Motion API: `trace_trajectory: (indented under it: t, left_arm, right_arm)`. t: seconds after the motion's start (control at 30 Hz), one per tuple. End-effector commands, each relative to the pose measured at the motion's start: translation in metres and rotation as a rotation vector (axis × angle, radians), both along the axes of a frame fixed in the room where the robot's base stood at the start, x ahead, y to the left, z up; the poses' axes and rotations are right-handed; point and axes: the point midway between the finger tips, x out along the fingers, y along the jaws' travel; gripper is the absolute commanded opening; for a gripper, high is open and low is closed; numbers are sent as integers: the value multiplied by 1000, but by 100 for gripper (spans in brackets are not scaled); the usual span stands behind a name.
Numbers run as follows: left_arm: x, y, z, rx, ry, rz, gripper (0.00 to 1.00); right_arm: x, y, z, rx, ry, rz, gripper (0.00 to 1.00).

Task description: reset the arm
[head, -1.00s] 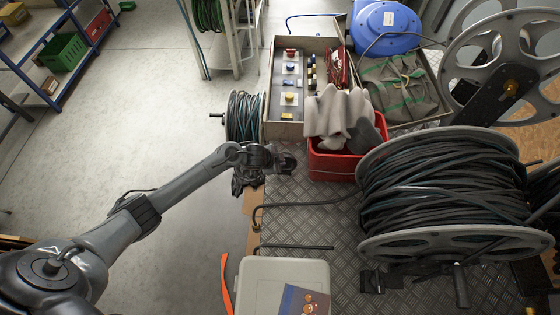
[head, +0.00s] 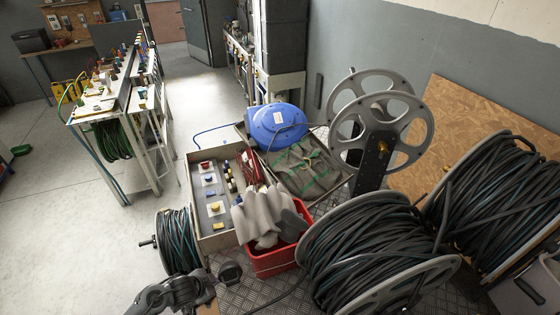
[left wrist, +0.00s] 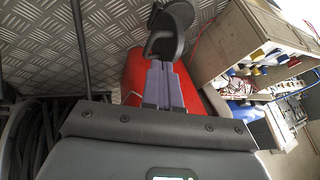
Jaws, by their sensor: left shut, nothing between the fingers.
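My left arm enters the head view at the bottom edge, with the left gripper (head: 230,274) over the near side of the metal-plated bench, just left of the red bin (head: 279,262). In the left wrist view the left gripper (left wrist: 169,36) is shut, its dark fingertips together and nothing held. The red bin (left wrist: 139,72) lies beyond the fingers there, apart from them as far as I can tell. My right gripper is in neither view.
Grey gloves (head: 265,218) fill the bin. A big hose reel (head: 370,250) stands close on the right. A control-box tray (head: 212,190), a blue reel (head: 277,124) and a small cable reel (head: 178,242) are nearby. Open floor (head: 60,240) lies left.

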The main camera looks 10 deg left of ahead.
Motion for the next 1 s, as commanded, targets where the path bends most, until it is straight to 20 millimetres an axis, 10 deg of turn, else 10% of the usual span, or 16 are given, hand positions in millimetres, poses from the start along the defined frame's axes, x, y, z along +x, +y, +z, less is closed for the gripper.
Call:
trace_trajectory:
  t: [0.2,0.37,0.57,1.0]
  left_arm:
    - [-79,-42,-60,-73,120,-6,0]
    - [-151,-118,-60,-206,146,40,0]
    - [-205,-148,9,-260,150,263,0]
    - [-244,-89,160,-235,193,641,0]
  right_arm:
    - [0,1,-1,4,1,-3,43]
    - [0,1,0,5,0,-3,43]
    - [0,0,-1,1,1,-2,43]
    - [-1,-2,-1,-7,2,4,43]
